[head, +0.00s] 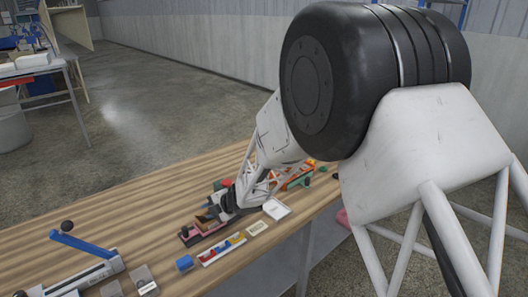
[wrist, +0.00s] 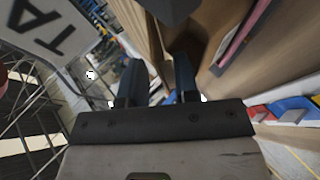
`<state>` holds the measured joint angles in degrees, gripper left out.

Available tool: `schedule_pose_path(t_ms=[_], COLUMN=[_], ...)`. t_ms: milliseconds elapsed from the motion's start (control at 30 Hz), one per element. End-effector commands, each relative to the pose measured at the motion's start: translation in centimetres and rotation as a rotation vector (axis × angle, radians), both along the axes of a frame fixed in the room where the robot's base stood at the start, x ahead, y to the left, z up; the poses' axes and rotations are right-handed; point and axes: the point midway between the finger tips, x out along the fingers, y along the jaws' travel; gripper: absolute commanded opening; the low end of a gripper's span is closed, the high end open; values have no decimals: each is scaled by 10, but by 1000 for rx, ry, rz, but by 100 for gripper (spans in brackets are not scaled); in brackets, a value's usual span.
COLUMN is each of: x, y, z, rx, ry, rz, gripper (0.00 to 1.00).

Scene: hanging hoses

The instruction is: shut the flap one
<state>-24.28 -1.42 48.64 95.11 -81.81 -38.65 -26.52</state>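A brown panel-like surface (wrist: 148,38) lies just beyond the fingertips, and a dark rounded part (wrist: 172,8) shows at the top edge. The pink strip (wrist: 246,32) runs along the right in the wrist view. I cannot tell which part is the flap, or whether the fingers touch anything.
A blue cube (head: 184,263) and a blue-levered device (head: 82,246) are to the left. The table's back left (head: 110,212) is clear.

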Motion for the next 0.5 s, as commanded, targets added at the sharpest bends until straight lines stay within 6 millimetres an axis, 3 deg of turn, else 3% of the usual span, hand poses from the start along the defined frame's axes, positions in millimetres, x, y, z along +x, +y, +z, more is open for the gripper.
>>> schedule_pose_path(t_ms=[500], x=[5], y=[5], z=[7], rx=[-126], ry=[124], rz=[0], gripper=[29])
